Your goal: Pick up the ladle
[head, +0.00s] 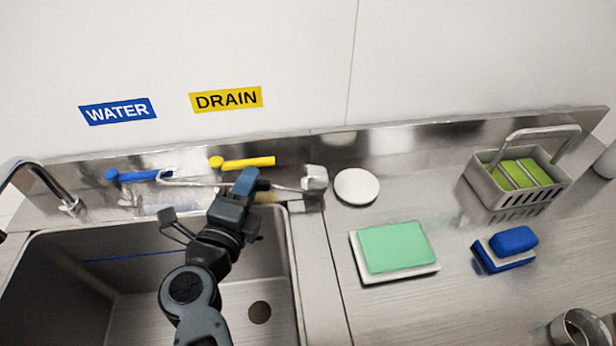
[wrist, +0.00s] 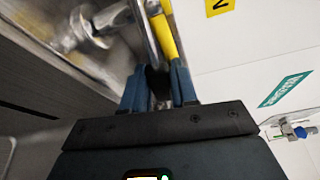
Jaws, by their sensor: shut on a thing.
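The ladle is steel, with a long thin handle (head: 205,184) running left to right along the back of the sink and a cup (head: 315,178) at its right end. My gripper (head: 247,182) is over the sink's back rim, its blue fingers shut on the ladle's handle. In the wrist view, my gripper (wrist: 158,78) has the thin steel handle (wrist: 147,38) running up from between the fingers. The gripper hides part of the handle. From these views I cannot tell whether the ladle touches the rim.
A yellow DRAIN lever (head: 248,162) and a blue WATER lever (head: 140,175) are close behind. A faucet (head: 50,185) stands left, over the sink (head: 60,270). Right are a white round object (head: 356,187), a green sponge (head: 397,247), a blue brush (head: 513,241) and a basket (head: 497,188).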

